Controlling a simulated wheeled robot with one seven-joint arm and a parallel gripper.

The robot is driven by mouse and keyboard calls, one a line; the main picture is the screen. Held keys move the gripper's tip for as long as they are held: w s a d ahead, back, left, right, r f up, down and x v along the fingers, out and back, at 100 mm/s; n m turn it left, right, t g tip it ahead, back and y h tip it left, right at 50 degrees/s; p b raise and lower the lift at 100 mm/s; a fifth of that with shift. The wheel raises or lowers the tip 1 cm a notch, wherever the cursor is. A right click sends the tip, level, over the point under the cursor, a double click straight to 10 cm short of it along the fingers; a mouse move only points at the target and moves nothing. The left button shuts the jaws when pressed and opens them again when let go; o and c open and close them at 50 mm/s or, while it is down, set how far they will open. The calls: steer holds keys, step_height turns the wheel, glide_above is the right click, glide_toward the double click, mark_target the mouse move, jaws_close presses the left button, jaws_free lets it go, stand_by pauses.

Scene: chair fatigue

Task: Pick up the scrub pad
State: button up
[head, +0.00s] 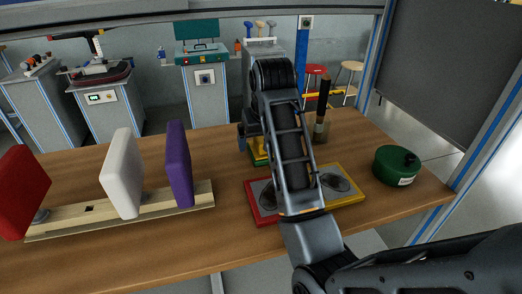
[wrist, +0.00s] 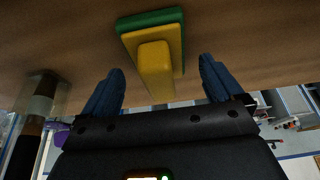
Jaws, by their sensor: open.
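The scrub pad (wrist: 172,22) is a green and yellow block with a yellow handle that points toward my gripper (wrist: 160,66). In the head view the scrub pad (head: 257,156) is a small green and yellow patch at the table's far side, mostly hidden behind my arm. My gripper is open, with its two blue fingers on either side of the handle in the wrist view. No contact shows, and I cannot tell how deep the handle sits between the fingers. In the head view my gripper is mostly hidden by my arm.
A clear cup with a dark brush (head: 322,118) stands right of the pad. A red and yellow framed board with grey discs (head: 264,206) lies nearer. A green tin (head: 396,166) sits at right. A wooden rail (head: 75,222) holds red, white and purple pads at left.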

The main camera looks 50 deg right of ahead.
steer(key=shift+w+d+f, duration=0.1)
steer(key=shift+w+f, duration=0.05)
steer(key=shift+f, duration=0.4)
steer(key=shift+c, duration=0.4)
steer(key=c, duration=1.2)
steer(key=shift+d+r, duration=0.1)
steer(key=shift+r, duration=2.25)
steer(key=s+d+r+p, duration=0.1)
steer(key=s+r+p, duration=0.1)
steer(key=s+p, duration=0.1)
steer(key=s+d+r+p, duration=0.2)
steer(key=s+p, duration=0.1)
steer(key=s+d+r+p, duration=0.2)
steer(key=s+p, duration=0.1)
steer(key=s, duration=0.1)
steer(key=shift+s+d+r, duration=0.1)
steer(key=shift+d+r, duration=0.05)
steer(key=shift+d, duration=0.1)
